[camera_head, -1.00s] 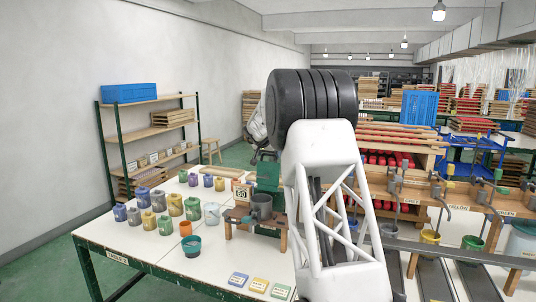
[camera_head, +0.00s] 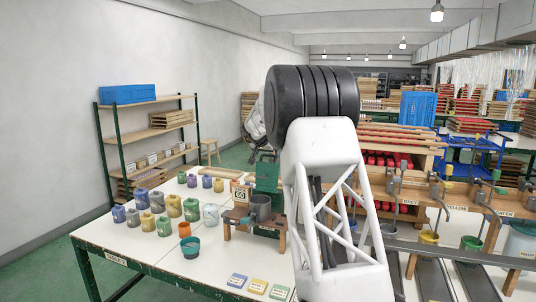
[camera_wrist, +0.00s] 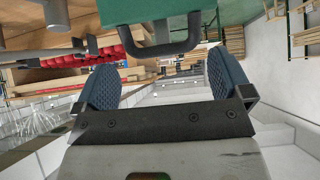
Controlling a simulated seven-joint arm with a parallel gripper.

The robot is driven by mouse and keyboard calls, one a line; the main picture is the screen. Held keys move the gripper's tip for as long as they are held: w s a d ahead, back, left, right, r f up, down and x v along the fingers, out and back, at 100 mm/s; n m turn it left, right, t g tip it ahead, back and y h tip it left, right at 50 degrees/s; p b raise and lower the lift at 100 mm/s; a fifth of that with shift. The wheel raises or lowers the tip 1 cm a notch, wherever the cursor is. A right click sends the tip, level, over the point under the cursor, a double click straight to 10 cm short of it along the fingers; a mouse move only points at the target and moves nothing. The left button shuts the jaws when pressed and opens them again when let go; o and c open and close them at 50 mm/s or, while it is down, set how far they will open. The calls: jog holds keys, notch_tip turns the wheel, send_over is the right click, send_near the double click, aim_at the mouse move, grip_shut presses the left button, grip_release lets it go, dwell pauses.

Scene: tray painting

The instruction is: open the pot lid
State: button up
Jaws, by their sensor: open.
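A grey pot (camera_head: 260,207) stands on a small wooden stand on the white table in the head view. A green panel (camera_head: 267,175) stands upright just behind it. In the wrist view a green panel (camera_wrist: 188,22) with a dark bar handle (camera_wrist: 160,49) fills the top middle; it looks like the same green part. My gripper (camera_wrist: 162,62) is open and empty, its two blue fingers spread to either side of the handle in the picture. I cannot tell how far the handle lies from them.
The white table (camera_head: 150,252) holds several paint jars (camera_head: 174,206), an orange cup (camera_head: 184,229), a teal bowl (camera_head: 190,247) and small coloured cards (camera_head: 257,286). A wooden paint rack (camera_head: 445,195) stands to the right.

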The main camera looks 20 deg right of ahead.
jog(key=v, duration=0.6)
jog(key=shift+s+d+r, duration=0.1)
jog(key=shift+r, duration=0.05)
dwell(0.5)
